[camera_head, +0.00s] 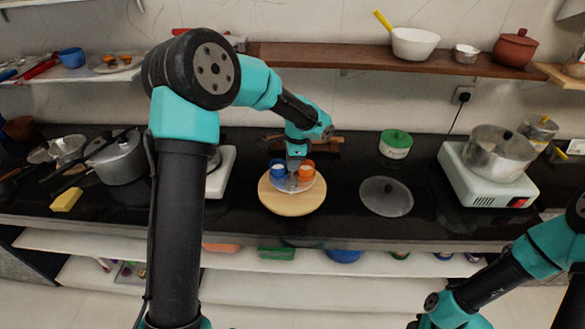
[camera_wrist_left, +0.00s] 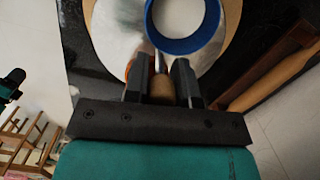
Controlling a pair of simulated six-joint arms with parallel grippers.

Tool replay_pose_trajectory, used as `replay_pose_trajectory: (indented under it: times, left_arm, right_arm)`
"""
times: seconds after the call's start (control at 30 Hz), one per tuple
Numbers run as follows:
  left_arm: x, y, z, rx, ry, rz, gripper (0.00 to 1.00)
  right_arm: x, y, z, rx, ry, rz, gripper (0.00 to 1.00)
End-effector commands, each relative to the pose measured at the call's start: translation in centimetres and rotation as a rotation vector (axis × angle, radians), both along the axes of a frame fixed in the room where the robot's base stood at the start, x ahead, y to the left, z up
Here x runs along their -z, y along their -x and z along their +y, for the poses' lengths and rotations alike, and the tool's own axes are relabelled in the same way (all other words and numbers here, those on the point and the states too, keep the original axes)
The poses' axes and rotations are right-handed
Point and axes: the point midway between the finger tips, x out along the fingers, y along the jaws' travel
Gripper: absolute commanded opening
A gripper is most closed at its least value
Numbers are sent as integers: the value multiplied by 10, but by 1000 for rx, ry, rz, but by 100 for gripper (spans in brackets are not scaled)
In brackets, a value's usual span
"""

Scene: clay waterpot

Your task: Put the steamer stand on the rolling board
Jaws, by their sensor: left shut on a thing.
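The steamer stand (camera_head: 306,186) is a shiny round metal plate with a blue cup (camera_head: 278,168) and an orange cup (camera_head: 306,168) on it. In the head view it is over the middle of the round wooden rolling board (camera_head: 290,206); I cannot tell whether it touches. My left gripper (camera_head: 294,175) points down at the stand's centre. In the left wrist view, the left gripper (camera_wrist_left: 160,72) is shut on the stand's thin upright handle, which has a wooden-coloured knob (camera_wrist_left: 161,90). The fingers hide part of the handle. My right gripper is outside the head view; only its arm shows.
A metal lid (camera_head: 386,197) lies right of the board, with a green-lidded pot (camera_head: 395,145) behind. A stove (camera_head: 487,180) with a pot (camera_head: 500,154) is farther right. Left are a white stove (camera_head: 220,175) and a cooker (camera_head: 118,160). A rolling pin lies behind the board.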

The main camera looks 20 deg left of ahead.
Motion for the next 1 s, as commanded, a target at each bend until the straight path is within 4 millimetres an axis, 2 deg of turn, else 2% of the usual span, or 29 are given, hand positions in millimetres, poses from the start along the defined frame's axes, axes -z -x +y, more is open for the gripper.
replay_pose_trajectory:
  times: [0.2,0.33,0.6,1.0]
  left_arm:
    - [0,0,0,0,0,-1,0]
    - [0,-8,4,-1,0,-1,0]
    - [33,-7,3,1,1,1,0]
    - [37,-8,4,0,0,0,0]
  right_arm:
    - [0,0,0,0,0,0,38]
    - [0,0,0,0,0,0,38]
    - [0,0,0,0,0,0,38]
    - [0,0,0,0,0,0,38]
